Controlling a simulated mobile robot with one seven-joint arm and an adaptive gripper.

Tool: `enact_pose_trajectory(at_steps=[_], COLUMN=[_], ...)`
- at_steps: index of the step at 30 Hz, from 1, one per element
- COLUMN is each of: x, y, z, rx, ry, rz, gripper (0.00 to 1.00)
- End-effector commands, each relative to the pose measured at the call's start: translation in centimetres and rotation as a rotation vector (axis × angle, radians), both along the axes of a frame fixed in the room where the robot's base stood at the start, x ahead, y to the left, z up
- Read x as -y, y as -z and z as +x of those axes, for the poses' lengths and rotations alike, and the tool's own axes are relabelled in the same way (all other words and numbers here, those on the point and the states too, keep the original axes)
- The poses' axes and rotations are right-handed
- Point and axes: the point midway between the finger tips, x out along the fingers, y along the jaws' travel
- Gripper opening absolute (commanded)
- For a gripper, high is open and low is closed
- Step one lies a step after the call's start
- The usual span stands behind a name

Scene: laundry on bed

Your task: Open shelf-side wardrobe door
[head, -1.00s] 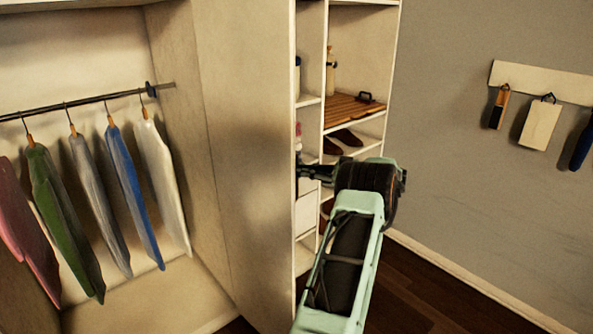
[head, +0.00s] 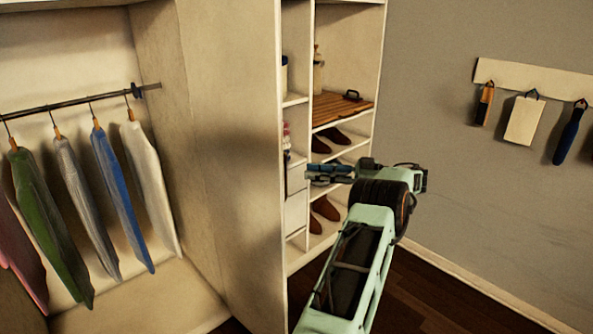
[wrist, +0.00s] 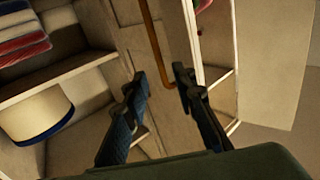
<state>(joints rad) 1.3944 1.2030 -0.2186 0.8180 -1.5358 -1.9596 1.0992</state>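A tall cream panel (head: 235,170), which looks like the shelf-side wardrobe door standing out from the front, rises left of the shelves in the head view. Its handle does not show there. In the wrist view, a bent orange-brown handle (wrist: 152,32) runs down a pale panel (wrist: 176,30), its lower end near the right fingertip. My gripper (head: 312,173) is in front of the shelf section, right of the tall panel. In the wrist view my gripper (wrist: 160,84) has its two dark fingers apart with nothing held between them. I cannot tell whether a finger touches the handle or panel.
Clothes (head: 125,190) hang from a rail in the left compartment. The shelves hold shoes (head: 335,137) and a slatted wooden board (head: 342,107). The wrist view shows folded towels (wrist: 22,35) and a white container (wrist: 36,112). Bare floor (head: 425,290) lies at right.

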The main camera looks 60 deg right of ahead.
Motion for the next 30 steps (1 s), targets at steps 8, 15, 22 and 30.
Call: enact_pose_trajectory(at_steps=[8,15,22,30], x=[1.2,1.3,1.2,1.2], y=[0.0,0.0,0.0,-0.2], z=[-2.4,-2.7,-2.7,-2.2], rx=[0.001,0.001,0.001,-0.008], ry=[0.0,0.0,0.0,0.001], rz=[0.0,0.0,0.0,-0.006], gripper=[0.25,0.25,0.25,0.25])
